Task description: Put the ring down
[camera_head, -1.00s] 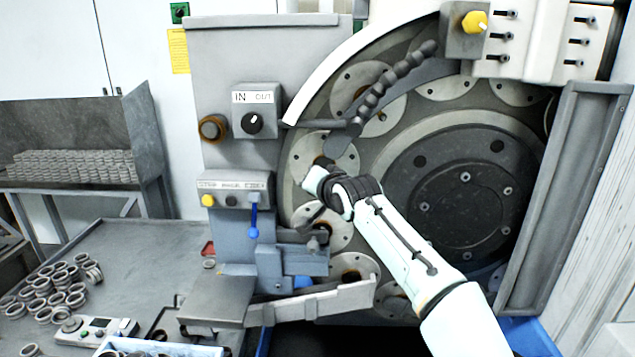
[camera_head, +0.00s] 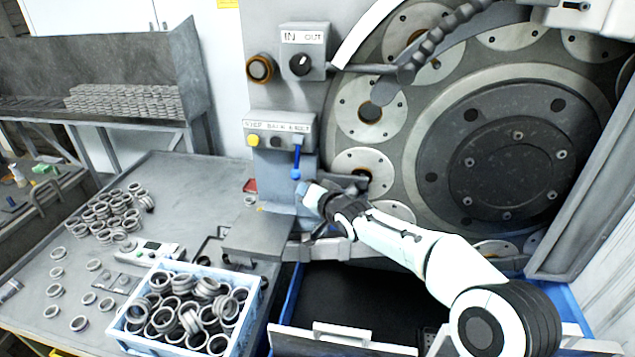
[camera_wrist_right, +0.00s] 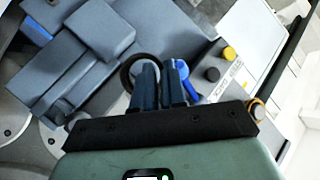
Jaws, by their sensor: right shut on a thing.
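My right gripper (camera_wrist_right: 160,72) is shut on a dark ring (camera_wrist_right: 128,74) in the right wrist view. The ring stands out to the left of the fingertips, partly hidden by them. In the head view the right gripper (camera_head: 312,222) is in front of the grinder's blue-grey block, below the blue lever; its fingers and the ring are hard to make out there. Several loose rings (camera_head: 102,215) lie on the grey table (camera_head: 190,180). More rings (camera_head: 190,306) fill a blue-and-white crate (camera_head: 262,298). My left gripper is not in view.
The grinder's large disc wheel (camera_head: 510,165) is behind and right of my right arm. The blue lever (camera_head: 296,165) and switch panel (camera_head: 278,130) are close to the gripper. A small gauge (camera_head: 150,252) lies on the table. The table's back part is clear.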

